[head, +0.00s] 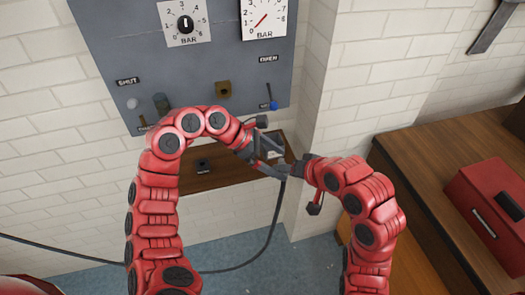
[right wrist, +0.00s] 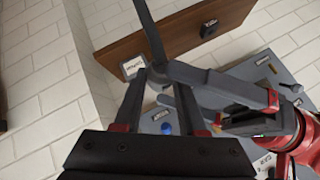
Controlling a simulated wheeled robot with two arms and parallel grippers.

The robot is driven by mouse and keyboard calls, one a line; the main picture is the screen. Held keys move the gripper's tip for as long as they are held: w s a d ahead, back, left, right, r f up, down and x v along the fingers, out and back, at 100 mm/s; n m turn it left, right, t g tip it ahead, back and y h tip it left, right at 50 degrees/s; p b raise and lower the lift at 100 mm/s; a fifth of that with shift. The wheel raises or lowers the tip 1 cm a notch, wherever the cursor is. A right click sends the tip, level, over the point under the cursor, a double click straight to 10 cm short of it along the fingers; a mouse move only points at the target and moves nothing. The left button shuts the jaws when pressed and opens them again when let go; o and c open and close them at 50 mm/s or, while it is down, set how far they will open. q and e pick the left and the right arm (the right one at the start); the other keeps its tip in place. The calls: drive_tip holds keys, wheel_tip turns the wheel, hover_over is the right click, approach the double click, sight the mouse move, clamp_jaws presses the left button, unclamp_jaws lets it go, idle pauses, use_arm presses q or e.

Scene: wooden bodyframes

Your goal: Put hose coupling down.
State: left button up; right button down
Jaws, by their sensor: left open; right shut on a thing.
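My right gripper (head: 297,166) is shut on the grey hose coupling (head: 284,171), in front of the wooden shelf's right end. In the right wrist view, the coupling (right wrist: 158,73) sits between the right fingertips (right wrist: 160,88), and the dark hose (right wrist: 151,30) leads away from it. In the head view, the hose (head: 275,218) hangs down from the coupling and curves left. My left gripper (head: 277,160) is open, with its fingers close beside the coupling. Whether they touch it cannot be told. The fingers partly hide the coupling.
The wooden shelf (head: 205,180) under the grey panel (head: 150,65) carries a small black fitting (head: 203,164); the fitting also shows in the right wrist view (right wrist: 208,28). A wall corner stands close on the right. A wooden bench (head: 425,165) with a red box (head: 490,205) is further right.

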use_arm(q)
drive_tip(key=shift+x, duration=1.55)
drive_tip(key=shift+c, duration=0.2)
drive_tip(key=shift+a, duration=0.1)
drive_tip(key=c, duration=1.2)
drive_tip(key=o, duration=1.2)
drive_tip(key=shift+o, duration=0.2)
